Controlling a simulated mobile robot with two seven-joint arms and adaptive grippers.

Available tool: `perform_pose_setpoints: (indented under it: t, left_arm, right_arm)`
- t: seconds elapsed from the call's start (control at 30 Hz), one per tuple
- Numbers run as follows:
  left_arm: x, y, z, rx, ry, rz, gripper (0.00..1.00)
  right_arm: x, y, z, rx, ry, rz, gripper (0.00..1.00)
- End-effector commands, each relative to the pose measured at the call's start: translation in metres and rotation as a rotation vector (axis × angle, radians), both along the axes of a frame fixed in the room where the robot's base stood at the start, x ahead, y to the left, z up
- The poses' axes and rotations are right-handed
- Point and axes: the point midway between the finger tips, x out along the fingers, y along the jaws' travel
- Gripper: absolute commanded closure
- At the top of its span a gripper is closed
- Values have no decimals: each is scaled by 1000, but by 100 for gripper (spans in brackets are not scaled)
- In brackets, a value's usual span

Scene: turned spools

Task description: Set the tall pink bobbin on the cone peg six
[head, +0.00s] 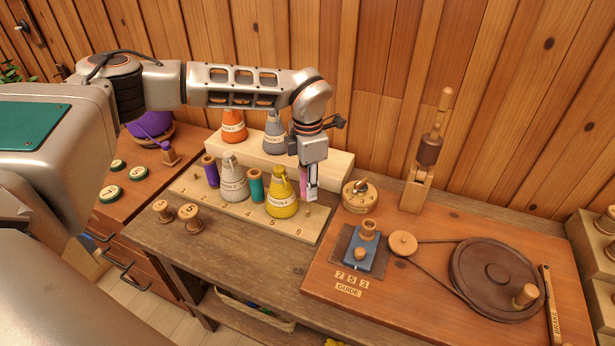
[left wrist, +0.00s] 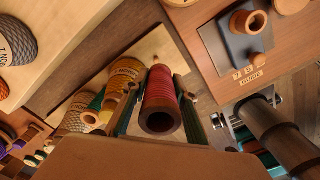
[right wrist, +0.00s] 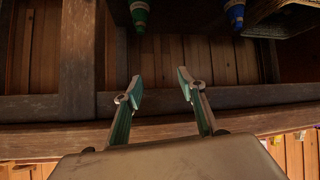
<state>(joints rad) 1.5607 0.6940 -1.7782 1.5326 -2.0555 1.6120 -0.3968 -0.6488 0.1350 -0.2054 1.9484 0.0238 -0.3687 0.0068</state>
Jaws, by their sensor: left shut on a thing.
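The tall pink bobbin (head: 303,184) is upright between the fingers of my left gripper (head: 311,190), at the right end of the numbered peg board (head: 316,227). In the left wrist view the bobbin (left wrist: 162,98) looks red-pink with a dark hollow wooden end facing the camera, and a finger lies on each side. Peg six (head: 307,211) shows as a small wooden stub just below and beside the bobbin, near the number 6. The bobbin looks held above the board; the exact gap is unclear. My right gripper (right wrist: 160,92) is open and empty, facing dark wooden beams.
A yellow cone (head: 282,196) stands close left of the bobbin, with a teal bobbin (head: 256,186), grey cone (head: 233,180) and purple bobbin (head: 211,171) farther left. A raised block behind holds orange (head: 233,127) and grey cones. A round numbered wooden piece (head: 359,197) stands to the right.

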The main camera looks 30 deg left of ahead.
Motion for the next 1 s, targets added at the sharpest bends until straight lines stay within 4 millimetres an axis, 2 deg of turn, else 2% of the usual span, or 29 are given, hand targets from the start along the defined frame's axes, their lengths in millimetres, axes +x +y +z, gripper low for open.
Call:
perform_pose_setpoints:
  t: [0.1, 0.3, 0.47, 0.83, 1.0]
  left_arm:
    - [5, 3, -1, 0, 6, 150, 95]
    - [8, 5, -4, 0, 8, 259, 95]
    - [7, 7, -11, 0, 8, 264, 95]
    - [0, 14, -46, 1, 10, 261, 95]
    - [3, 12, -55, 0, 9, 261, 95]
  right_arm:
    - [0, -1, 6, 0, 1, -2, 60]
    - [0, -1, 7, 1, 0, -3, 60]
    - [0, -1, 3, 1, -2, -3, 60]
    - [2, 6, -17, 12, -14, 7, 60]
    - [2, 4, -20, 7, -14, 9, 60]
